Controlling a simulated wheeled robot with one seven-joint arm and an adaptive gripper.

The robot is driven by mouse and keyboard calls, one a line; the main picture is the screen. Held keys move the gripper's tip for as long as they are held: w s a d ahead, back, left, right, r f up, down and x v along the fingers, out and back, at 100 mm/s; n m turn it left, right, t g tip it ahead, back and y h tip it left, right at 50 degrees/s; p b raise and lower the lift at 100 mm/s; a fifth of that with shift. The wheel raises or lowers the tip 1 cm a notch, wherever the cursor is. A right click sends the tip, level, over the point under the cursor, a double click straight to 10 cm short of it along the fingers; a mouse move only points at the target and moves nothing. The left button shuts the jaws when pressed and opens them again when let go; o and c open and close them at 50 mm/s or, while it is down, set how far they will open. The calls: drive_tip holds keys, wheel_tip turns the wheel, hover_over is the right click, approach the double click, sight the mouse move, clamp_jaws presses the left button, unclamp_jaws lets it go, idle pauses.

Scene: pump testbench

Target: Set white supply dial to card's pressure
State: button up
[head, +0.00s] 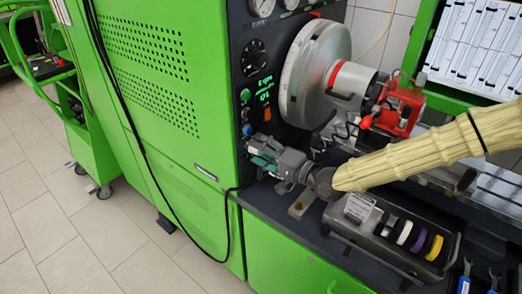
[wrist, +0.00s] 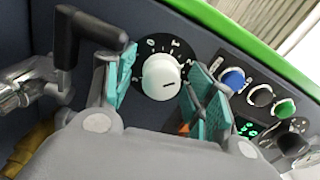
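The white dial (wrist: 160,78), a round knob on a black numbered scale plate, shows in the wrist view. A short dark mark lies on its face; I cannot tell the exact setting. My gripper (wrist: 163,96) has its two teal fingers apart, one on each side of the dial. No contact with the dial is visible. In the head view my gripper (head: 262,160) is at the dark panel below the buttons, and the white dial cannot be made out there. A small white card (head: 359,207) stands on the grey unit at the bench front; its text is too small to read.
Blue (wrist: 233,80), black (wrist: 260,95) and green (wrist: 284,108) buttons sit right of the dial, above a green-lit display (wrist: 247,128). A black lever (wrist: 85,35) stands close to the left finger. A large metal disc (head: 312,75) juts out above my arm.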

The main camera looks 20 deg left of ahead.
drive_tip(key=v, duration=1.2)
drive_tip(key=shift+s, duration=0.15)
idle(0.5)
